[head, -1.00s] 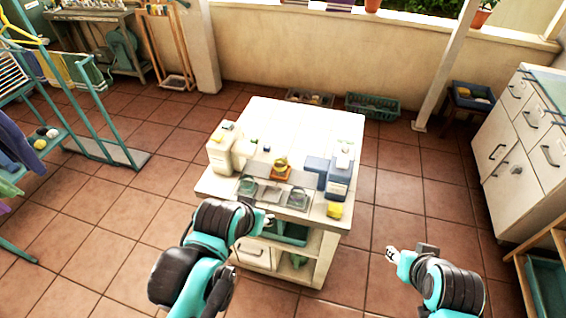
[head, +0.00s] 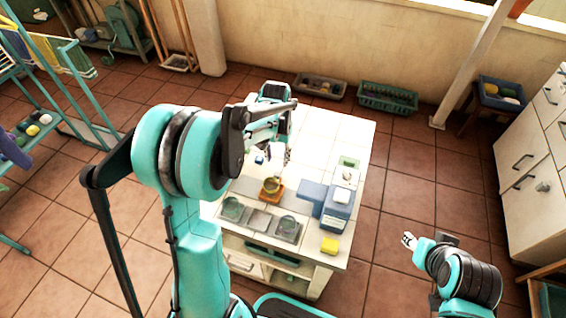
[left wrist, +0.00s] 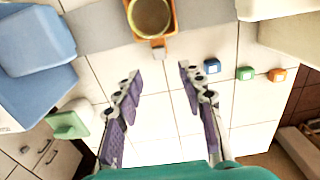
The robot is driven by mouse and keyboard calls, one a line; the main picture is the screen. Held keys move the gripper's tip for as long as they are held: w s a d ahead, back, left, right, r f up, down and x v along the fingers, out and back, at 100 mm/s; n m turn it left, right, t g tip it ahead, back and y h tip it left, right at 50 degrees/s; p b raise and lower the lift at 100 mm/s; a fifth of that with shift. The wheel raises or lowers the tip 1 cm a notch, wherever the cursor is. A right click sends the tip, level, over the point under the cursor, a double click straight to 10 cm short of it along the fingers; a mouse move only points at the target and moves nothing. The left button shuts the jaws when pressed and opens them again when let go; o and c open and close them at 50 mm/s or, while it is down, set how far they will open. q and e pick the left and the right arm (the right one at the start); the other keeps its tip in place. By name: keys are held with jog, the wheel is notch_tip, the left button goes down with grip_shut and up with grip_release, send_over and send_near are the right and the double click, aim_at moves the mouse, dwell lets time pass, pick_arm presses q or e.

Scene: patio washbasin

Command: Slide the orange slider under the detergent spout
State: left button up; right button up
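The orange slider (head: 272,190) sits on a grey strip on the white worktop, with a round yellowish cup (left wrist: 150,16) on it. My left gripper (left wrist: 157,76) is open and empty above the worktop, just short of the tab. My right gripper (head: 408,241) hangs right of the worktop, its opening unclear.
Small blue (left wrist: 212,66), green (left wrist: 245,73) and orange (left wrist: 277,74) blocks lie beside my left fingers. My left arm hides the worktop's left side.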

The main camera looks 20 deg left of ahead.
aim_at(278, 173)
pick_arm(q)
notch_tip(278, 173, down, 8)
jog(key=b, duration=0.2)
jog(key=shift+r+b, duration=0.25)
jog(key=shift+b, duration=0.1)
grip_shut()
